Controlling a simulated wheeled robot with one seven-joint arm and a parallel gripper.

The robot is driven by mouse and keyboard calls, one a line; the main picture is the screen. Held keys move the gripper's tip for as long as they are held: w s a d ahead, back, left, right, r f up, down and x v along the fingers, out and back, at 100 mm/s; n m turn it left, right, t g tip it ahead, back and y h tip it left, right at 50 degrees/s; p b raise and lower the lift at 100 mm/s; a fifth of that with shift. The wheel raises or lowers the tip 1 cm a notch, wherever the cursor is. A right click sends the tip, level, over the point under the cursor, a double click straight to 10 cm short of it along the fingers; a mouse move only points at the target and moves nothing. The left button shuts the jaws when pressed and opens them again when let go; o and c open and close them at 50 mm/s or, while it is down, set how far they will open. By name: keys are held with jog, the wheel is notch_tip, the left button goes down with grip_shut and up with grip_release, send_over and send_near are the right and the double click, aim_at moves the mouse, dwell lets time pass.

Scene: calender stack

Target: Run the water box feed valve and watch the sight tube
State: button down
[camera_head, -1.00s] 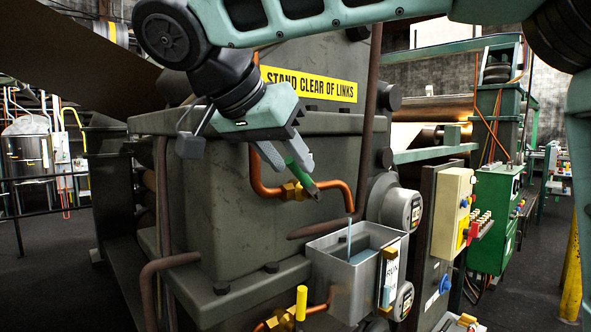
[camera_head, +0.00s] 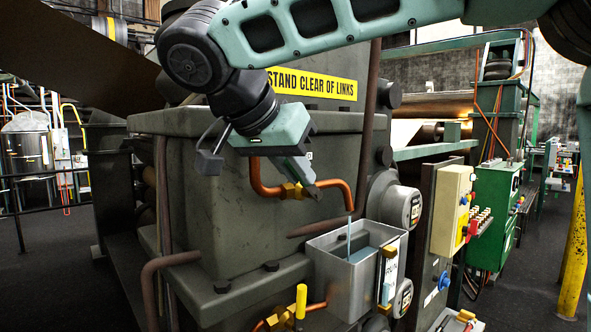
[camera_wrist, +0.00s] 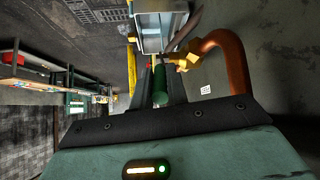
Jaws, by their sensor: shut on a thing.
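My gripper (camera_head: 308,188) is shut on a green handle, at the brass feed valve (camera_head: 291,190) on the copper pipe. The handle is hidden in the head view but shows between the fingers in the wrist view (camera_wrist: 160,86). The brass body (camera_wrist: 182,61) is just beside the fingertips there. A thin stream (camera_head: 349,236) falls from the pipe's end into the open grey water box (camera_head: 336,272). Water (camera_head: 362,254) stands in the box. The sight tube (camera_head: 381,284) is on the box's right side, by a RUN label; its level is too small to read.
A yellow-handled valve (camera_head: 301,302) stands below the box's left side. Round gauges (camera_head: 405,208) and a cream control box (camera_head: 452,212) are to the right. The dark machine housing (camera_head: 215,200) is close behind my gripper. A yellow STAND CLEAR OF LINKS sign (camera_head: 312,84) is above.

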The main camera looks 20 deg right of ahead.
jog(key=shift+w+d+r+g+y, duration=0.25)
jog(key=shift+d+r+g+y, duration=0.35)
jog(key=shift+y, duration=0.6)
jog(key=shift+w+d+r+g+y, duration=0.15)
jog(key=shift+d+r+y, duration=0.1)
jog(key=shift+d+y, duration=0.25)
jog(key=shift+w+d+r+g+y, duration=0.15)
jog(key=shift+d+r+y, duration=0.1)
jog(key=shift+y, duration=0.45)
jog(key=shift+w+d+r+m+g+y+p, duration=0.15)
jog(key=shift+d+g+y+p, duration=0.2)
jog(key=shift+d+y, duration=0.45)
jog(key=shift+w+d+m+g+y+p, duration=0.15)
jog(key=shift+d+g+y+p, duration=0.2)
jog(key=shift+y, duration=0.85)
jog(key=c, duration=1.4)
grip_release()
